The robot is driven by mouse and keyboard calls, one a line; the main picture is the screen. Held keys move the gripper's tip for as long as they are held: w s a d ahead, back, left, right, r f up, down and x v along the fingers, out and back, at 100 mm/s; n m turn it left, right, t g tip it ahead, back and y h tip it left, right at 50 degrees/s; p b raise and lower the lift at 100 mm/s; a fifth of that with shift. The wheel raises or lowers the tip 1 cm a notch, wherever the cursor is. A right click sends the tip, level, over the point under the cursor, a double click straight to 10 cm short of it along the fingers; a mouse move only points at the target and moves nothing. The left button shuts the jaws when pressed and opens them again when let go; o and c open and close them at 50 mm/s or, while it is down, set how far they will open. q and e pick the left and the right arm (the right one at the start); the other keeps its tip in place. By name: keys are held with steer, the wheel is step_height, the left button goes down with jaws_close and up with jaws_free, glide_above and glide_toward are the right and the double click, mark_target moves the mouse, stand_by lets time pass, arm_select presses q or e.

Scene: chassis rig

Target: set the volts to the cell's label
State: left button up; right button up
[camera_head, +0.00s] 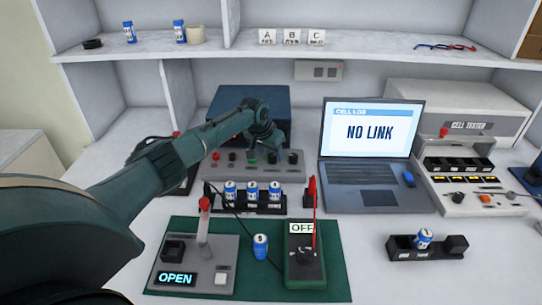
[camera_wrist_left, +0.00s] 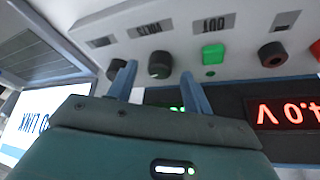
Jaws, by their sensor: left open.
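The blue power supply (camera_head: 248,100) stands at the back, with a grey knob panel (camera_head: 285,158) in front. My open left gripper (camera_head: 268,143) is over that panel. In the left wrist view, the fingertips of my gripper (camera_wrist_left: 160,84) straddle the line to a dark knob (camera_wrist_left: 160,64) under an upside-down label that seems to read volts; contact cannot be told. An upside-down red display (camera_wrist_left: 286,112) shows 4.0 V, cut by the frame edge. A blue and white cell (camera_head: 260,246) stands on the green mat (camera_head: 342,270); its label is too small to read. My right gripper is out of view.
A rack (camera_head: 250,204) holds several cells. The laptop (camera_head: 370,140) reads NO LINK. A device with an OPEN display (camera_head: 178,279) and a meter marked OFF (camera_head: 303,228) sit on the mat. A cell tester (camera_head: 465,130) and a tray (camera_head: 428,254) are right.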

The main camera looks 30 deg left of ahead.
arm_select(q)
steer(key=shift+w+f, duration=0.25)
steer(key=shift+f, duration=0.3)
steer(key=c, duration=1)
steer(key=shift+o, duration=0.2)
steer(key=shift+f+m+b, duration=0.15)
steer(key=shift+m+b, duration=0.25)
steer(key=shift+m+h+b, duration=0.3)
steer(key=shift+m+h, duration=0.1)
steer(key=shift+m, duration=0.1)
steer(key=o, duration=1)
steer(key=shift+c, duration=0.2)
